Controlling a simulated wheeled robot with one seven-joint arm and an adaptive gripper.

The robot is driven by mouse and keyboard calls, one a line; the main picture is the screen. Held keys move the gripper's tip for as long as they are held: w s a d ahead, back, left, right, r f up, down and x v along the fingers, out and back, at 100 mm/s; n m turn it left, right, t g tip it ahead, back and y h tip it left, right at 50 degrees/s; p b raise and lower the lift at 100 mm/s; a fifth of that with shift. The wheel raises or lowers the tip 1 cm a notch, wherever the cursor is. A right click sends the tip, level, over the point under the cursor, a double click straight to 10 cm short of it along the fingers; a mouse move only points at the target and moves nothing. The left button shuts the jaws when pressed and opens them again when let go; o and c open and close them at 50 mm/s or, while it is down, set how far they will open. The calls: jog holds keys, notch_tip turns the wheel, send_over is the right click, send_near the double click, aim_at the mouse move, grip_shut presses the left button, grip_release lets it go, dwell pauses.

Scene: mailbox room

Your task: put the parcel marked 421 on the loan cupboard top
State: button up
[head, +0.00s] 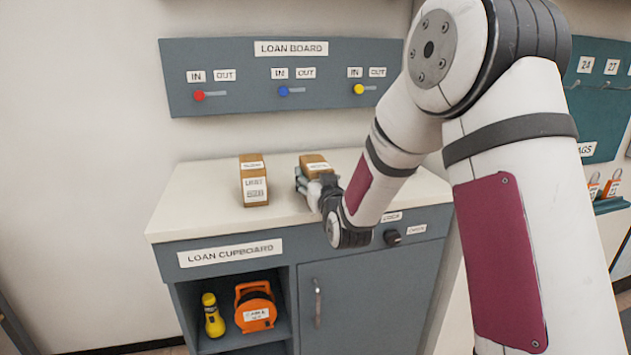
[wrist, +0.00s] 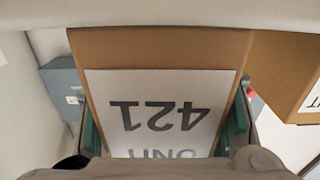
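The parcel marked 421 (wrist: 165,50) is a brown box with a white label, filling the middle of the wrist view, its number upside down. In the head view the parcel (head: 314,160) is over the right-middle part of the white loan cupboard top (head: 212,172). My gripper (head: 313,180) is around it, with a green-padded finger against each side in the wrist view (wrist: 165,125), shut on it. The gripper hides the parcel's base, so I cannot tell whether it touches the top.
A second brown parcel (head: 254,183) stands upright on the top, just left of my gripper; it also shows in the wrist view (wrist: 283,75). The loan board (head: 285,88) is on the wall behind. A yellow torch (head: 213,315) and an orange reel (head: 256,306) sit in the open shelf below.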

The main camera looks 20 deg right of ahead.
aim_at(316, 162)
grip_shut()
jog(key=shift+r, duration=0.15)
jog(key=shift+r, duration=0.45)
notch_tip(316, 162, up, 3)
jog(key=shift+s+f+p, duration=0.1)
jog(key=shift+s+p, duration=0.05)
jog(key=shift+p, duration=0.2)
jog(key=s+r+p, duration=0.1)
jog(key=s+p, duration=0.1)
jog(key=s, duration=1.1)
jog(key=p, duration=0.3)
jog(key=shift+r, duration=0.25)
jog(key=p, duration=0.2)
jog(key=shift+s+p, duration=0.2)
jog(key=shift+p, duration=0.15)
